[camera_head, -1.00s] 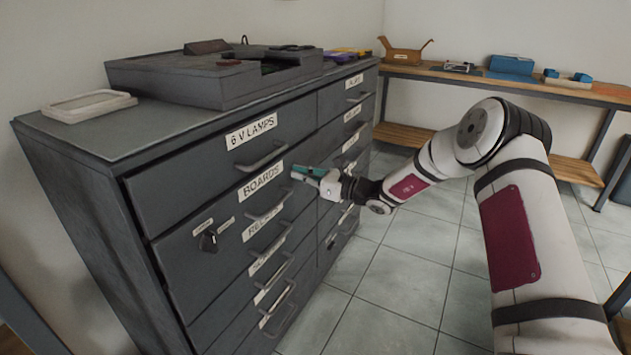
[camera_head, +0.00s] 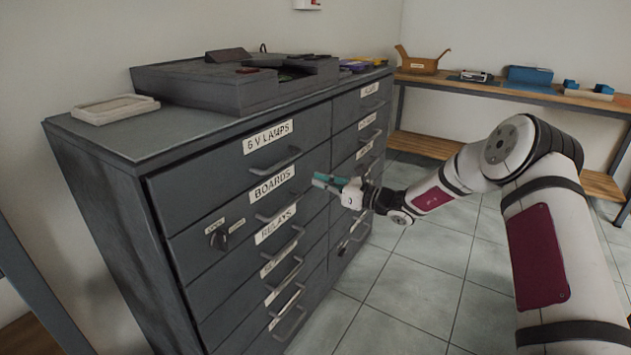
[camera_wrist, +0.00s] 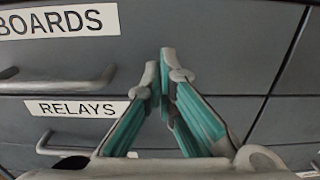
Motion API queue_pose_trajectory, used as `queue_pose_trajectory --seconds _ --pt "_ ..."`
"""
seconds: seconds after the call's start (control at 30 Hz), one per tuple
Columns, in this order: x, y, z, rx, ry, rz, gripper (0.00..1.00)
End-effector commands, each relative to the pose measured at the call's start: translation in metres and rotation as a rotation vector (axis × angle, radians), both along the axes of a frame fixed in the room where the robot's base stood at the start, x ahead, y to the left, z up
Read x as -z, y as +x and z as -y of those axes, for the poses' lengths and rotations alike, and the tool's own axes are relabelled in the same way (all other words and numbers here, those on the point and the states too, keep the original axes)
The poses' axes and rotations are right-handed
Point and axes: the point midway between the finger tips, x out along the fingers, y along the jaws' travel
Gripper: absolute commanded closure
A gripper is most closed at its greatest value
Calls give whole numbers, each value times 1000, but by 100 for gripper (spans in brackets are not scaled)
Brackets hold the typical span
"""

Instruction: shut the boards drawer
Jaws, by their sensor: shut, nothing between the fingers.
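The boards drawer is a grey front with a white "BOARDS" label (camera_head: 272,183) and a bar handle, second from the top in the cabinet's left column. It looks about flush with its neighbours; a small gap cannot be ruled out. Its label and handle also show at the upper left of the wrist view (camera_wrist: 60,20). My gripper (camera_head: 318,181) has its teal fingers shut and empty, in front of the drawer's right end, right of the label and handle. In the wrist view the fingertips (camera_wrist: 160,68) meet before the grey fronts. Whether they touch the drawer cannot be told.
The "6 V LAMPS" drawer (camera_head: 238,155) is above, the "RELAYS" drawer (camera_head: 215,275) below. A tray (camera_head: 115,109) and grey box (camera_head: 235,84) stand on top. Tiled floor (camera_head: 400,285) is clear; a bench (camera_head: 490,88) stands behind.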

Motion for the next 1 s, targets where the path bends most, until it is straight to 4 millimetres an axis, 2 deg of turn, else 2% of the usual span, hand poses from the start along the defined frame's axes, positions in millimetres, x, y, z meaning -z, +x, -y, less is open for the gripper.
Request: queue_pose_trajectory --seconds 0.1,0.3,0.43,0.6,0.67,0.77,0.87,1.0 --pt "-2 -15 23 2 0 -4 100" --pt "-1 -39 57 3 -1 -3 100" --pt "0 -51 73 1 -1 -2 100" --pt "-1 -59 82 -3 -4 1 100" --pt "-5 -62 79 -18 -16 9 100" --pt "-20 -75 66 -77 -71 45 100" --pt "-44 -100 46 -179 -169 107 100" --pt "-77 -149 17 -352 -333 205 100"
